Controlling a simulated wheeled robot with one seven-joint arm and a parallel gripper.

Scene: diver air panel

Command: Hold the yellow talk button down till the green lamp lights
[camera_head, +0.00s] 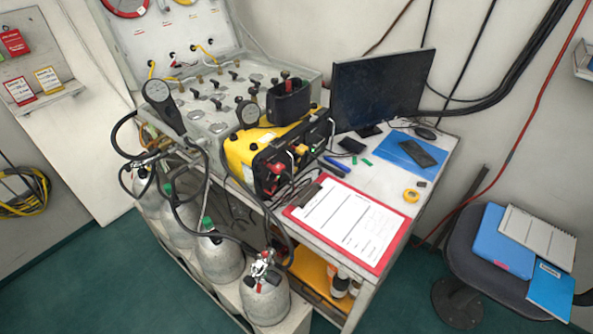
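A yellow case (240,153) with a black front panel (293,151) stands on the bench, left of the monitor. Its front carries dark handles and a red part (276,167). I cannot make out a yellow talk button or a green lamp on it at this size. A grey air panel (215,122) with rows of knobs and gauges stands behind it, with its lid open. Two round dark gauges or handsets stand up at its front edge. My gripper is not in this view.
A red clipboard (295,213) with papers lies at the bench's front. A dark monitor (381,88), a blue folder (401,152) and a yellow tape roll (411,195) are to the right. Several grey cylinders (220,260) with hoses stand below. A chair (466,250) holds folders. Green floor at lower left is clear.

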